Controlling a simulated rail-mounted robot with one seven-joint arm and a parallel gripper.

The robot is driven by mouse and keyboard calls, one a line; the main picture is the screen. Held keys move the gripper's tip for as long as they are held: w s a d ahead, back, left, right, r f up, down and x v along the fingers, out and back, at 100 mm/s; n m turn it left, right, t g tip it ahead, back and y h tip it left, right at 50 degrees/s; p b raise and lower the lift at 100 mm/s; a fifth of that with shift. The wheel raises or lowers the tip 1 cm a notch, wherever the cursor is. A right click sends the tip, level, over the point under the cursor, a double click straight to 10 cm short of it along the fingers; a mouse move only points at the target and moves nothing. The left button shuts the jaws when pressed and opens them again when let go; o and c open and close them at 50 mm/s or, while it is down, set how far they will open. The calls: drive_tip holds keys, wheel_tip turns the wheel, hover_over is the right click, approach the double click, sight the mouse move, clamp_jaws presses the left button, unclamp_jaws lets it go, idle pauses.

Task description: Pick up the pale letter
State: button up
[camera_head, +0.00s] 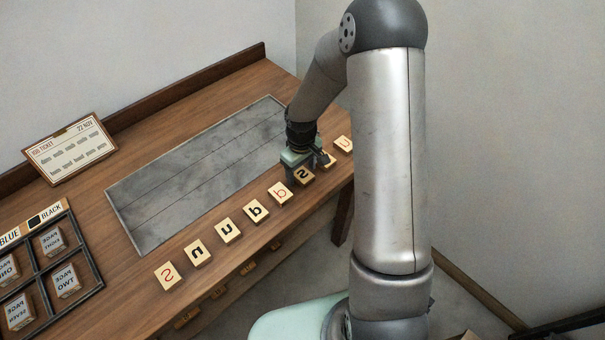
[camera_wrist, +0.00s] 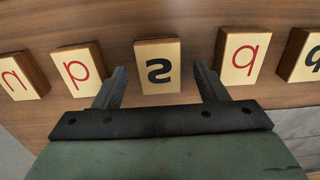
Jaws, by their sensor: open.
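A row of letter blocks with pale wooden faces and red or black letters lies along the table's front edge; I cannot tell one paler letter apart. My gripper (camera_head: 305,165) is low over the right part of the row, open and empty. A red-letter block (camera_wrist: 78,70) is left of the fingers in the wrist view and a red q block (camera_wrist: 240,58) right.
A black q block (camera_wrist: 302,58) and a red n block (camera_wrist: 20,76) lie farther out. A grey slab (camera_head: 170,190) is set in the table behind the row. A ticket card (camera_head: 70,147) and a dark compartment tray (camera_head: 92,262) with several blocks are at the left.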

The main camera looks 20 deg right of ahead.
drive_tip(key=shift+f, duration=0.35)
drive_tip(key=c, duration=1.1)
drive_tip(key=shift+o, duration=0.2)
drive_tip(key=shift+r, duration=0.1)
